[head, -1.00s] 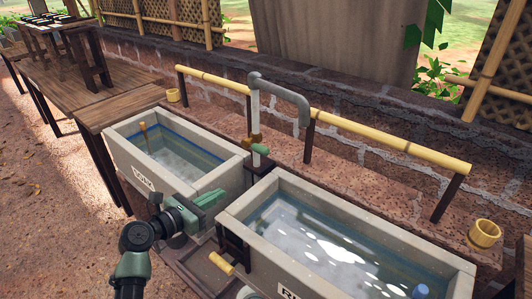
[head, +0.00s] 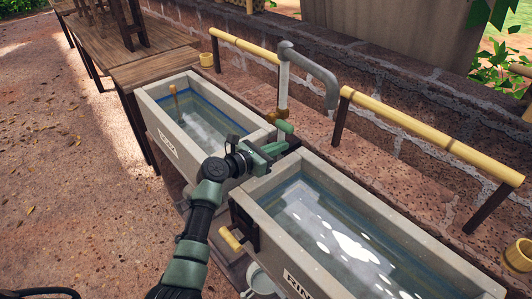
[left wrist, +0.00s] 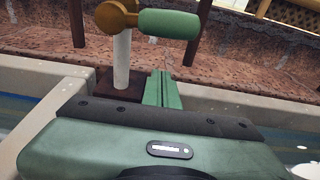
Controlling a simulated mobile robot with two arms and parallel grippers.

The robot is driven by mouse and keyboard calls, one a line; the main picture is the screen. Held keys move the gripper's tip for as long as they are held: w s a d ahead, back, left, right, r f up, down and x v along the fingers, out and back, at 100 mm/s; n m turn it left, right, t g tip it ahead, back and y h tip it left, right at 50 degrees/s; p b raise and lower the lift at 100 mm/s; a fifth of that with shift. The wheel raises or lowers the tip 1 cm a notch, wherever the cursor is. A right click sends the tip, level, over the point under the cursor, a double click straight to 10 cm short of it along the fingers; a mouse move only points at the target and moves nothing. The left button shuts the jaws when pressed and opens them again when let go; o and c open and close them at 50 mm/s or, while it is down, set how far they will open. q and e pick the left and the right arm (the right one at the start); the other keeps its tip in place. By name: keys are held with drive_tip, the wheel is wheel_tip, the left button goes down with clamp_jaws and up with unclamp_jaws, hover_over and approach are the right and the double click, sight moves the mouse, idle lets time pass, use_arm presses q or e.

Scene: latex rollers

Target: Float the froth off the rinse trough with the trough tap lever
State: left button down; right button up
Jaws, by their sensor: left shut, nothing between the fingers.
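The rinse trough (head: 276,217) is a pale stone basin at the lower right, full of water. White patches (head: 350,240) lie on its water; I cannot tell froth from glare. The grey tap pipe (head: 283,82) rises behind the gap between the troughs and bends over to the right. The green tap lever (head: 285,127) juts from its brass fitting. It also shows in the left wrist view (left wrist: 170,23), top centre, beyond the fingers. My left gripper (head: 287,146) is shut and empty, just in front of and below the lever, apparently not touching it. My right gripper is out of view.
The soak trough (head: 165,128) stands left of the rinse trough, with a wooden stick in it. A bamboo rail (head: 430,133) runs behind along the brick wall. A yellow bamboo peg (head: 231,239) sticks out at the rinse trough's near end. Wooden tables stand back left.

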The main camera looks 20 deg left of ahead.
sight(279, 121)
use_arm(q)
wheel_tip(279, 121, up, 4)
drive_tip(key=shift+s+a+p, duration=0.1)
drive_tip(key=shift+s+p, duration=0.05)
drive_tip(key=shift+p, duration=0.65)
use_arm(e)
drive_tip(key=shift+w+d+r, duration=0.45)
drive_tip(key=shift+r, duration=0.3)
use_arm(q)
wheel_tip(279, 121, up, 6)
drive_tip(key=n+p, duration=0.2)
drive_tip(key=p, duration=0.3)
drive_tip(key=n+h+p, duration=0.1)
drive_tip(key=n+p, duration=0.2)
drive_tip(key=p, duration=0.3)
drive_tip(key=n+p, duration=0.2)
drive_tip(key=p, duration=0.3)
drive_tip(key=shift+a+f+n+g+h+p, duration=0.1)
drive_tip(key=shift+f+n+g+h+p, duration=0.2)
drive_tip(key=shift+h+p, duration=0.1)
drive_tip(key=shift+w+a+r+n+p, duration=0.4)
drive_tip(key=shift+n+p, duration=0.2)
drive_tip(key=shift+p, duration=0.35)
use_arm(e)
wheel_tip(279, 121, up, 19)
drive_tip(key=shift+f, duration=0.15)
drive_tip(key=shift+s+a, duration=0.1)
use_arm(q)
drive_tip(key=shift+d, duration=0.1)
